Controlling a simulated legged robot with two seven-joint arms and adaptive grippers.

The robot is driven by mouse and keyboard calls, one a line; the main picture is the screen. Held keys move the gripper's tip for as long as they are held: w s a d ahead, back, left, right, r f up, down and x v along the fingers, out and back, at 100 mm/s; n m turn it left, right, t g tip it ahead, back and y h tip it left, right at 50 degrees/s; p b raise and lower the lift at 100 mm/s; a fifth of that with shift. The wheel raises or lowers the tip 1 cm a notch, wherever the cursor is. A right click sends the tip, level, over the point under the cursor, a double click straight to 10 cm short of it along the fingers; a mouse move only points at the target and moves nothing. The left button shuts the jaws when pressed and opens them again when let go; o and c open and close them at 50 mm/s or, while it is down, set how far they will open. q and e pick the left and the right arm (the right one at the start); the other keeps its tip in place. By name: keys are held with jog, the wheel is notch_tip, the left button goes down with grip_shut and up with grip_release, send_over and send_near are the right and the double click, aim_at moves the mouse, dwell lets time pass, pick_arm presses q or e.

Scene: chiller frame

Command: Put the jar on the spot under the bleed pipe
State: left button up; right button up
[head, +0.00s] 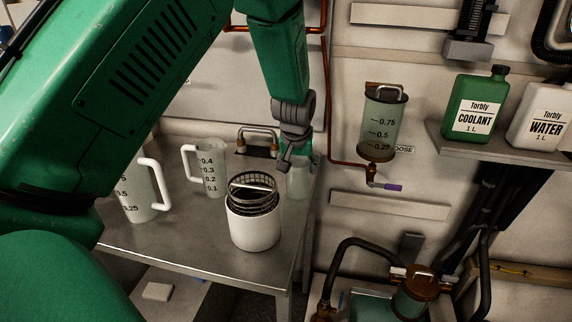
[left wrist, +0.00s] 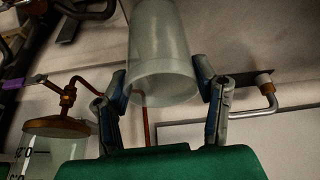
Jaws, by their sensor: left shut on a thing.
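The jar (head: 299,181) is a pale, translucent cup at the back right corner of the metal table. My left gripper (head: 296,158) comes from above and is shut on it. In the left wrist view the jar (left wrist: 162,55) sits between the two fingers of my left gripper (left wrist: 162,92). I cannot tell whether its base touches the table. A bent metal pipe (head: 258,136) comes from the wall just left of the gripper. I cannot tell whether this is the bleed pipe, and no marked spot is clear to see. My right gripper is not in view.
On the table (head: 190,245) stand a white pot (head: 253,228) with a wire basket, a measuring jug (head: 208,170) and a larger jug (head: 140,195). A dosing vessel (head: 381,122) with a purple-handled valve hangs at right. A shelf (head: 500,148) holds coolant and water bottles.

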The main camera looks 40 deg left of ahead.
pick_arm(q)
jog(key=shift+s+a+r, duration=0.25)
jog(key=shift+s+a, duration=0.45)
jog(key=shift+a, duration=0.25)
jog(key=shift+d+f, duration=0.1)
jog(key=shift+a+f, duration=0.15)
jog(key=shift+a, duration=0.05)
jog(key=o, duration=1)
jog(key=shift+a, duration=0.15)
jog(key=shift+o, duration=0.8)
jog(key=shift+a+f, duration=0.15)
jog(key=shift+a, duration=0.05)
jog(key=shift+d+r, duration=0.2)
jog(key=p+v, duration=0.1)
jog(key=v, duration=1.1)
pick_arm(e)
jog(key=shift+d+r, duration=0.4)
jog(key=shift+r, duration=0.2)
pick_arm(q)
jog(key=shift+w+d, duration=0.1)
